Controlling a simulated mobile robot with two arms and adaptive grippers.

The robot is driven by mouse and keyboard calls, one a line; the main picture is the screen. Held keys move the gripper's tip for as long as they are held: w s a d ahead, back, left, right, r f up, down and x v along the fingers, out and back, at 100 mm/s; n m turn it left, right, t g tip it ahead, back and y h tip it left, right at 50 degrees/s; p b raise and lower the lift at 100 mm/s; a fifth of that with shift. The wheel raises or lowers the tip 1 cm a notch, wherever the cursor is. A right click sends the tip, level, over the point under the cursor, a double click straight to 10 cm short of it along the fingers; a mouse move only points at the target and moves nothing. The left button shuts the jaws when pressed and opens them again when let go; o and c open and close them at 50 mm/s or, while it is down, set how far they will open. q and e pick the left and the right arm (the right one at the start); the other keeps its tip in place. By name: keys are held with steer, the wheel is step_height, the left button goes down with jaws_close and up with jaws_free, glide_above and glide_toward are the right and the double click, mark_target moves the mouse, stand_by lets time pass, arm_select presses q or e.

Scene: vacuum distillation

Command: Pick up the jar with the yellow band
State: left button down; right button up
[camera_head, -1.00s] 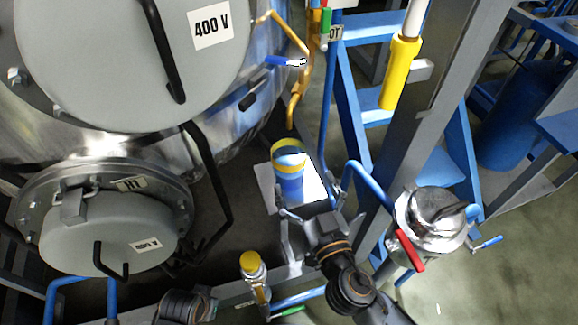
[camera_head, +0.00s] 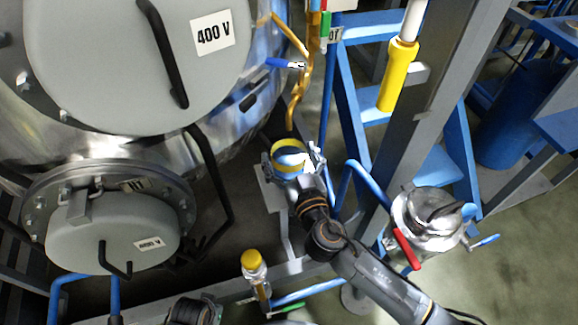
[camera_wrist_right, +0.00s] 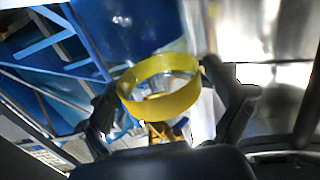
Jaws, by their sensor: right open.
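The jar with the yellow band (camera_head: 289,157) stands on a small white platform below the brown pipe in the head view. Its upper part and band show; its lower part is hidden behind my right gripper. My right gripper (camera_head: 292,163) is open, with one finger on each side of the jar. In the right wrist view, the yellow band (camera_wrist_right: 160,92) lies between the two spread fingers of the gripper (camera_wrist_right: 165,100). I cannot tell whether either finger touches the jar. My left gripper is not clearly in view; only a dark part of my left arm shows at the bottom edge.
A large steel vessel with a grey lid (camera_head: 130,60) marked 400 V fills the left. A brown pipe (camera_head: 297,85) hangs just above the jar. A steel canister (camera_head: 428,215) with a red handle stands right of my arm. A yellow-capped valve (camera_head: 252,260) is at the bottom.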

steer(key=shift+c, duration=0.5)
steer(key=c, duration=1.8)
steer(key=shift+c, duration=0.2)
steer(key=shift+r, duration=0.15)
